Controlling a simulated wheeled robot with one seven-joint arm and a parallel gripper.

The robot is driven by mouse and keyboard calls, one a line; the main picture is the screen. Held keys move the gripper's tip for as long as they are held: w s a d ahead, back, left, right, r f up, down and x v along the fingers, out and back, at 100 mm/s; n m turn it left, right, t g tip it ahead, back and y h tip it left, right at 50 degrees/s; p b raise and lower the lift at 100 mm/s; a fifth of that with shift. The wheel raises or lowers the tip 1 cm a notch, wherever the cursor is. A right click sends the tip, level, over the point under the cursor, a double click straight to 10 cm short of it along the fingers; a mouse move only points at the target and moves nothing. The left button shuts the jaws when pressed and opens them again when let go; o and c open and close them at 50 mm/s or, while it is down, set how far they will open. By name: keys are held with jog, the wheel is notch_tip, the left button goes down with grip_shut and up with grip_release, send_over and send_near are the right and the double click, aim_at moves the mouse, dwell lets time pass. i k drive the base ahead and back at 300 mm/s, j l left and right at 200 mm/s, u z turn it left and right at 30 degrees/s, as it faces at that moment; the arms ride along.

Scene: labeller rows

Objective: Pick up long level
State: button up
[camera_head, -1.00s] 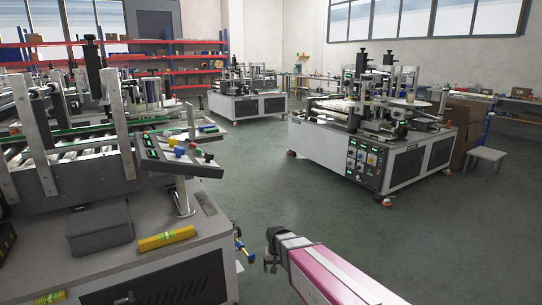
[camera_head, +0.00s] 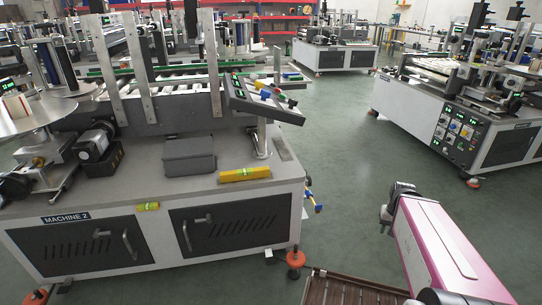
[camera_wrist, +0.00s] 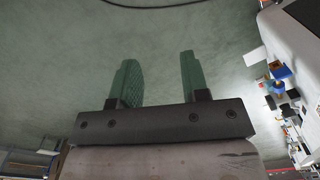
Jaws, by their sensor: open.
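A long yellow level (camera_head: 245,174) lies flat on the grey top of the machine marked "MACHINE 2", near its front edge and right of a grey box. A shorter yellow level (camera_head: 148,206) is at the machine's front edge, further left. My gripper shows in the wrist view with two green fingers (camera_wrist: 157,82) apart and nothing between them. In the head view my arm is at the lower right, well right of the machine and of both levels. The fingertips cannot be made out there.
The grey box (camera_head: 189,154) sits left of the long level. A control panel (camera_head: 262,97) on a post overhangs the machine's right end. A brown slatted surface (camera_head: 340,290) is at the bottom. Green floor (camera_head: 345,150) is open between this machine and another machine (camera_head: 460,120) at right.

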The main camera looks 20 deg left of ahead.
aim_at(244, 174)
jog(key=j+u, duration=0.15)
jog(key=u, duration=1.4)
